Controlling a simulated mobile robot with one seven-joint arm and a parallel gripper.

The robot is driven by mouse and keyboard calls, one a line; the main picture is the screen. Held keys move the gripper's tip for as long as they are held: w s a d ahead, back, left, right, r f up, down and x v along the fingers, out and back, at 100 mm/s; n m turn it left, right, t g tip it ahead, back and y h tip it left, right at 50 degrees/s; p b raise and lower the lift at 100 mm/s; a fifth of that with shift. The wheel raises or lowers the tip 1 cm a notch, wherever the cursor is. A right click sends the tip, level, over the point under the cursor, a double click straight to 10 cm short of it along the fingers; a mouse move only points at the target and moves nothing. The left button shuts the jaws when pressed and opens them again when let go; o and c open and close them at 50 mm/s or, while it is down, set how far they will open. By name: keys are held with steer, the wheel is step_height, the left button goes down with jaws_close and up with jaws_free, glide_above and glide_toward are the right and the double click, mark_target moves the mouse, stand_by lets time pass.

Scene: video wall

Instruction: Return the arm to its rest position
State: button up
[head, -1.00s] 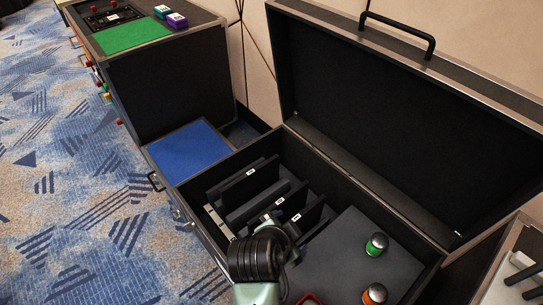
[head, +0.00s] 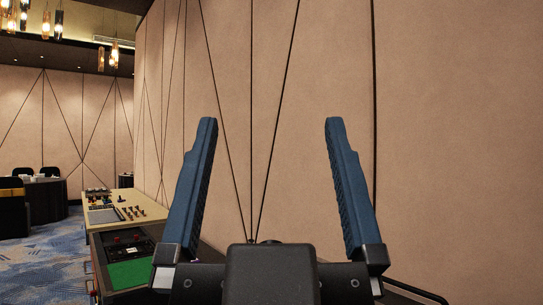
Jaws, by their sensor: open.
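My gripper (head: 270,150) is in the middle of the head view, raised and pointing up in front of the beige wall panels. Its two blue fingers stand wide apart with nothing between them. The black gripper body fills the bottom centre. The rest of my arm is not visible in this view.
A long bench with a green mat (head: 130,273) and a control panel (head: 128,213) runs along the wall at lower left. The black handle (head: 415,291) of the case lid shows at lower right. Blue carpet (head: 45,260) lies open at left, with a dark round table (head: 47,200) and chairs beyond.

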step_height(320, 180, up, 21)
steer(key=p, duration=2.1)
steer(key=shift+w, duration=0.1)
